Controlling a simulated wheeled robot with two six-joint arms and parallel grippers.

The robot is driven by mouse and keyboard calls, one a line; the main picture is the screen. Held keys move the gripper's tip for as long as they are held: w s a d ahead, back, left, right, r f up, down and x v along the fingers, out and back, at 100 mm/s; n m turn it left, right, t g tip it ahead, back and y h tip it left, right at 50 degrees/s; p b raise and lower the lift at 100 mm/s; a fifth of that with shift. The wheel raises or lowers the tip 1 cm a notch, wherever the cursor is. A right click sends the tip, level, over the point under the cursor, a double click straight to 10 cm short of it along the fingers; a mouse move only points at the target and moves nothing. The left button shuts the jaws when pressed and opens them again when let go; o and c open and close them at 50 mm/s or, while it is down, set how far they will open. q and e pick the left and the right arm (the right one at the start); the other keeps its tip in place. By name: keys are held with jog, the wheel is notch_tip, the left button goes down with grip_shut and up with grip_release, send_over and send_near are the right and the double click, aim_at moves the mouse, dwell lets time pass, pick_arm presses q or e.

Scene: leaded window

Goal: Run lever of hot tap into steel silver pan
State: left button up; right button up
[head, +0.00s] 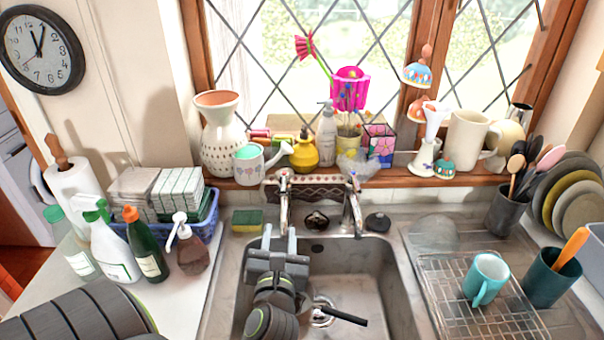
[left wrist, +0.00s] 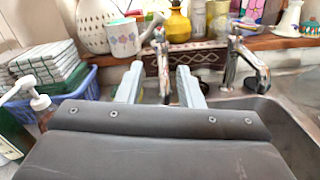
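My right gripper is not in view.
A sponge (head: 247,220) lies left of the taps. Bottles (head: 145,250) and a blue basket (head: 206,222) crowd the left counter. A wire rack (head: 470,300) with a teal mug (head: 486,278) stands on the right drainer. The sink's right part is clear.

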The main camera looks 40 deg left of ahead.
aim_at(285, 175)
pick_arm(q)
jog(key=p+x, duration=0.4)
jog(key=x, duration=1.3)
jog(key=shift+w+a, duration=0.1)
jog(key=shift+w, duration=0.1)
grip_shut()
jog(key=shift+f, duration=0.1)
